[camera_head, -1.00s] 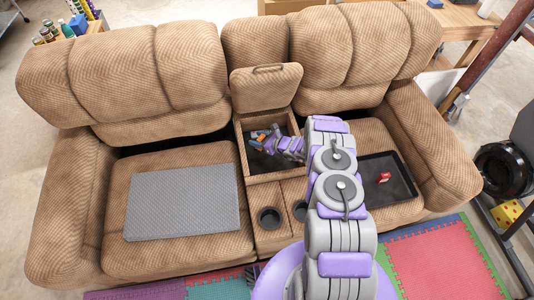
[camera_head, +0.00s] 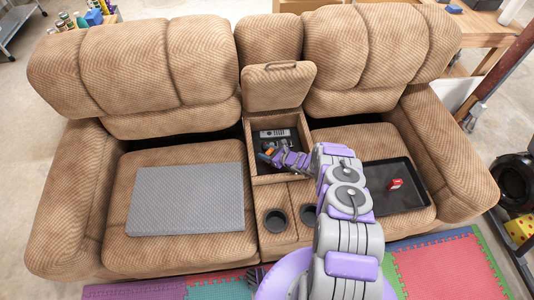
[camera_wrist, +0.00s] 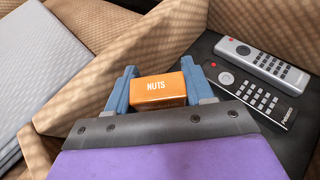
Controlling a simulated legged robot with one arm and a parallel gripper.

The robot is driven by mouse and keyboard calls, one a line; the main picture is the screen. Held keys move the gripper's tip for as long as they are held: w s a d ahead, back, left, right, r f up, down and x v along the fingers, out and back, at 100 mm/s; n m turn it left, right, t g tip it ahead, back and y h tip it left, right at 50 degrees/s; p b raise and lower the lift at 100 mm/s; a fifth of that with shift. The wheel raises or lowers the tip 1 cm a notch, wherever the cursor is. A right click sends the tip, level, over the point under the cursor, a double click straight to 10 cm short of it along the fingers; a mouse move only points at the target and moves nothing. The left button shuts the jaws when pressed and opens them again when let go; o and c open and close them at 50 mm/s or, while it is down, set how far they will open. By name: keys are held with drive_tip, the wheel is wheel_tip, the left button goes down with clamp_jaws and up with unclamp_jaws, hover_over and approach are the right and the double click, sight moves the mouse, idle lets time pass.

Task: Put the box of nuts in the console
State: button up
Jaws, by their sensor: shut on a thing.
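The orange box of nuts (camera_wrist: 158,90) is between the two blue fingers of my gripper (camera_wrist: 160,92) in the wrist view, its "NUTS" label facing up. My gripper is shut on it. In the head view my gripper (camera_head: 268,152) holds the box over the left front part of the console (camera_head: 281,177), near its left wall. The console lid (camera_head: 278,86) stands open. Whether the box touches the console floor cannot be told.
Two remotes, one grey (camera_wrist: 262,60) and one black (camera_wrist: 247,97), lie in the console. A black tray (camera_head: 420,200) with a red object (camera_head: 394,184) is on the right seat. A grey board (camera_head: 186,199) lies on the left seat. Cup holders (camera_head: 275,220) sit in front of the console.

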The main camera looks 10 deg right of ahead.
drive_tip(key=o, duration=1)
drive_tip(key=shift+r, duration=0.1)
